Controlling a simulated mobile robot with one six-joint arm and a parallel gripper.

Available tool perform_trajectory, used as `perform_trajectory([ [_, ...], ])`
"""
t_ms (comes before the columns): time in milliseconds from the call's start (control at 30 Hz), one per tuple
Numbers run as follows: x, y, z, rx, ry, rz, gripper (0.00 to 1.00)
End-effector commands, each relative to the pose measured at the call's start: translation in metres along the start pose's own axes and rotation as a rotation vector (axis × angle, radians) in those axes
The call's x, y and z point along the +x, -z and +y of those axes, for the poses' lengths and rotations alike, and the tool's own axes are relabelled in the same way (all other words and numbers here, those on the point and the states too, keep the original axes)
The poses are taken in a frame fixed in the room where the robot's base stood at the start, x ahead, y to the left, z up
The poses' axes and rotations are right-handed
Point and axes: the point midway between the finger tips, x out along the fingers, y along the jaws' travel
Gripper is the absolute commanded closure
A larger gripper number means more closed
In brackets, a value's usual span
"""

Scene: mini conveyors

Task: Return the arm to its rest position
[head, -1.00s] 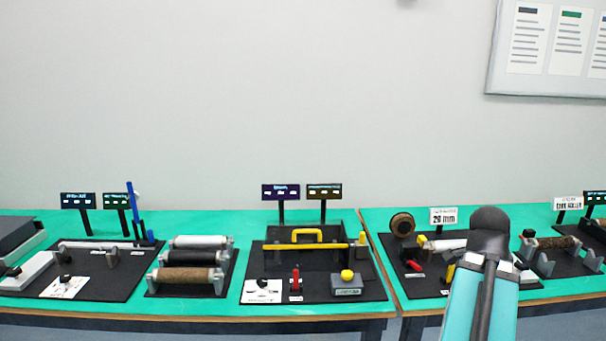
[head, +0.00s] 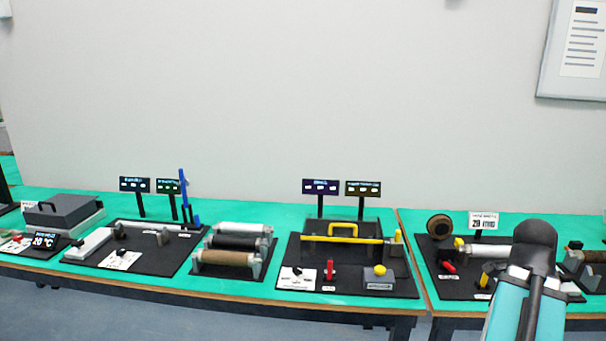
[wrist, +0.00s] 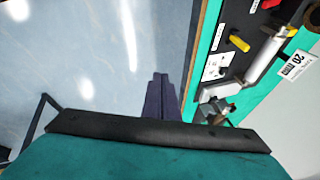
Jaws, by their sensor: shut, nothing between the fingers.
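My gripper (wrist: 158,95) shows in the wrist view with its two dark fingers together and nothing between them. It hangs over the pale blue floor (wrist: 95,50), beside the table edge. In the head view my teal and black arm rises at the lower right, and the gripper itself is hidden there. The arm covers part of the right-hand station, a black board (head: 455,285) with a white roller (head: 484,251). In the wrist view the same roller (wrist: 265,58) lies to the right of the fingers, apart from them.
Green tables (head: 250,212) run along the wall. The middle board holds a yellow handle (head: 342,229) and a yellow bar (head: 340,239). Several rollers (head: 240,243) sit left of it. A grey lidded box (head: 65,210) stands at far left. Small signs (head: 320,186) stand upright behind the boards.

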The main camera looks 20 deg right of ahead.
Motion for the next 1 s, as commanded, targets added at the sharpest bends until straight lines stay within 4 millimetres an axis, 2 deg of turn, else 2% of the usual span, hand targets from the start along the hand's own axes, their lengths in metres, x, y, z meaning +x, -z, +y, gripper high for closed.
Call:
perform_trajectory([
  [367,0.029,-0.064,-0.003,-0.099,-0.043,-0.052,1.0],
  [667,0.072,-0.152,0.012,-0.238,-0.122,-0.118,1.0],
  [1000,0.118,-0.251,0.049,-0.399,-0.217,-0.185,1.0],
])
